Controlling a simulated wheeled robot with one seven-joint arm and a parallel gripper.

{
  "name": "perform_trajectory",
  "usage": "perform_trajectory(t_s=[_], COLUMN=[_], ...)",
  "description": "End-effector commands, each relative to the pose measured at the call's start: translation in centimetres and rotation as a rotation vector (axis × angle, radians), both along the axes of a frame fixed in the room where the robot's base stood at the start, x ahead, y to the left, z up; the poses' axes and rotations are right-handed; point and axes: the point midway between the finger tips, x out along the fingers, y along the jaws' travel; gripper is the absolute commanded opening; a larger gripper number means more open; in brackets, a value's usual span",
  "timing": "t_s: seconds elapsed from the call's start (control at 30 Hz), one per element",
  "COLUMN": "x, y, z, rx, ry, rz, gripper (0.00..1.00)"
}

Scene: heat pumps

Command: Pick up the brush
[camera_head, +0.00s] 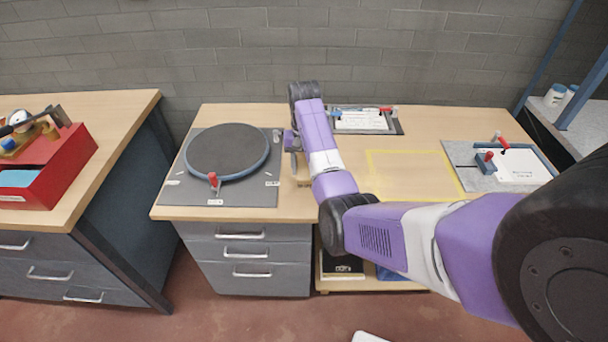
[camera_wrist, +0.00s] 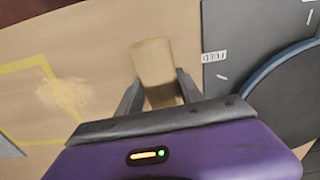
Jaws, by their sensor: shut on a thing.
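The brush (camera_wrist: 153,60) shows in the wrist view as a pale wooden block. It lies between the two grey fingers of my gripper (camera_wrist: 159,82), which is shut on it. The lower part of the brush is darker and runs down toward the palm. In the head view my gripper (camera_head: 294,150) points down over the bench, between the round turntable and the yellow square. The brush is mostly hidden there by the gripper and arm. I cannot tell whether the brush touches the bench top.
A grey plate with a dark turntable (camera_head: 228,150) is left of my gripper. Fixture boards stand at the back (camera_head: 361,121) and right (camera_head: 515,164). A red toolbox (camera_head: 66,160) sits on the left bench.

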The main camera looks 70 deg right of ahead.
Motion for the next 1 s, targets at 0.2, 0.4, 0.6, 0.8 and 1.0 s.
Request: perform_trajectory(t_s=[0.2,0.4,0.6,0.8,1.0], x=[0.1,0.1,0.1,0.4,0.2], y=[-0.1,0.1,0.0,-0.2,-0.1], z=[5.2,9.7,13.4,14.8,15.6], rx=[-0.003,0.000,0.000,-0.009,-0.005], ry=[-0.005,-0.001,-0.002,-0.007,-0.004], rz=[-0.001,0.001,0.001,0.000,0.000], gripper=[0.00,0.00,0.00,0.00,0.00])
